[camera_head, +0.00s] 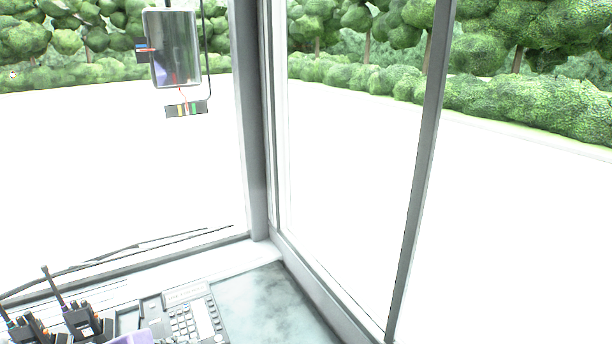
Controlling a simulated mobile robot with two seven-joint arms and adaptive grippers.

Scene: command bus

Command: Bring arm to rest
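Handheld radios (82,318) stand at the lower left, beside a desk phone with a keypad (186,322). A grey-green panel (268,306) beside the phone is bare. Window posts (254,120) rise in the middle.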

